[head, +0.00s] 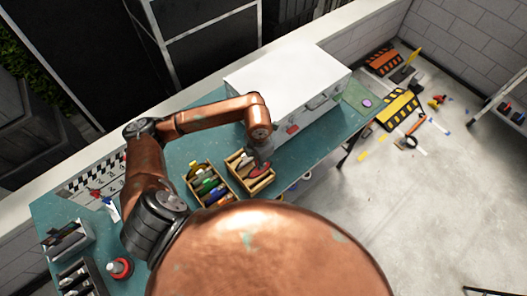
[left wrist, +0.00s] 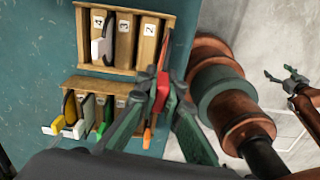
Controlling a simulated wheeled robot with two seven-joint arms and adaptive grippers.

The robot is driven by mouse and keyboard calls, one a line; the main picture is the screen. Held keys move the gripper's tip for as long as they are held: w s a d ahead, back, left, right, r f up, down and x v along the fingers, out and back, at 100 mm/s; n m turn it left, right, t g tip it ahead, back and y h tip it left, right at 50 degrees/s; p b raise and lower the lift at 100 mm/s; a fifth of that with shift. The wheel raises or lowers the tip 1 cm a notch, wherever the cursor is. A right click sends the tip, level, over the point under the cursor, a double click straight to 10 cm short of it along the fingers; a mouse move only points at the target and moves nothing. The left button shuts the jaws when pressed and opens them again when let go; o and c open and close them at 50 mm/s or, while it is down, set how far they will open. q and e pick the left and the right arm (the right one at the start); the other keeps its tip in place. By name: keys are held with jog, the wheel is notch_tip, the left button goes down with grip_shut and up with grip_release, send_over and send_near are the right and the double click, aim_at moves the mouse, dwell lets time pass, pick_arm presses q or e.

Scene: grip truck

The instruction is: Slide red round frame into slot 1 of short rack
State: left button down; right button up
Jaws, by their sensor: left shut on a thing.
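My left gripper (head: 262,163) is shut on the red round frame (head: 262,178). In the left wrist view, the frame (left wrist: 164,82) shows edge-on as a red strip between the fingers of my left gripper (left wrist: 160,86). Its far end is at the right end of a wooden rack (left wrist: 123,6) with labels 4, 3 and 2 visible. That end slot is mostly hidden, so I cannot tell whether the frame is inside it. A white and grey piece (left wrist: 102,48) stands by slot 4. My right gripper (left wrist: 278,74) is open and empty, off to the right.
A second wooden rack (head: 190,174) holds several coloured pieces, close to the left of the first rack (head: 236,160). A large white case (head: 285,80) stands behind them on the teal table (head: 320,155). A red-topped bottle (head: 120,268) is at the front left.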

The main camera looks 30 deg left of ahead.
pick_arm(q)
jog(key=shift+w+n, duration=0.1)
jog(key=shift+n, duration=0.4)
jog(key=shift+f, duration=0.6)
notch_tip(320, 180, down, 2)
jog(key=shift+f+b, duration=0.25)
jog(key=shift+b, duration=0.65)
jog(key=shift+f+b, duration=0.55)
jog(key=shift+b, duration=0.5)
jog(key=shift+f, duration=0.1)
